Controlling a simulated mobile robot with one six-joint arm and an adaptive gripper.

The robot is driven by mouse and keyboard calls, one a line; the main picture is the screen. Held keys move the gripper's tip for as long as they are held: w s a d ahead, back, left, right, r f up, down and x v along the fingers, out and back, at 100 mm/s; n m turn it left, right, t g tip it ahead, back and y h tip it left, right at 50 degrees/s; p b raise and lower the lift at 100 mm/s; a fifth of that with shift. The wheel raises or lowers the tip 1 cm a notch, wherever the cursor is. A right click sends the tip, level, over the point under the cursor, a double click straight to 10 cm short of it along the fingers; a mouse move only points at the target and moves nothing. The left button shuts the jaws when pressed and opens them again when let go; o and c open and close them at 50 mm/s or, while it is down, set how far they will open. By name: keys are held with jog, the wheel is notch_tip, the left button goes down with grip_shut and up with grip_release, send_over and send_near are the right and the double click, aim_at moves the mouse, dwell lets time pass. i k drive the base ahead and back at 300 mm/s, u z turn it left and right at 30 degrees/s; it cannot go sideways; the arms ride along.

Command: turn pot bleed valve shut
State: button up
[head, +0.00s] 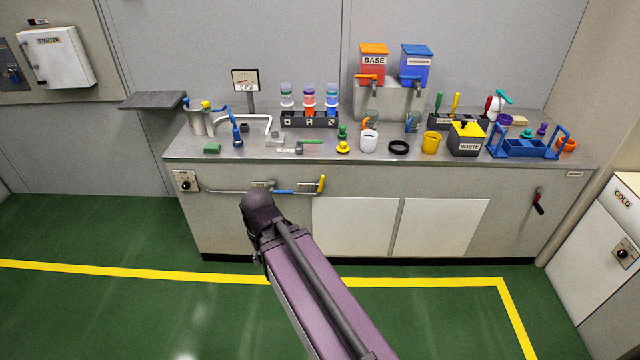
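A grey metal pot (201,122) stands at the left end of the bench top. Small blue and yellow fittings sit at its top, including a yellow knob (206,104) and a blue handle (186,101). They are too small to tell which is the bleed valve or how it is set. A gauge (245,80) on a stand behind the pot appears to read 0 PSI. My purple arm reaches up from the bottom, its dark joint in front of the bench, below and right of the pot. My gripper cannot be made out.
A blue upright tool (237,132) and a bent pipe (262,120) stand right of the pot. A green block (212,148) lies in front. A rail with blue and yellow handles (290,190) runs along the bench front. Green floor around my arm is clear.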

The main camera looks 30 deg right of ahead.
aim_at(319, 191)
jog(key=z, duration=0.05)
jog(key=i, duration=1)
jog(key=u, duration=0.05)
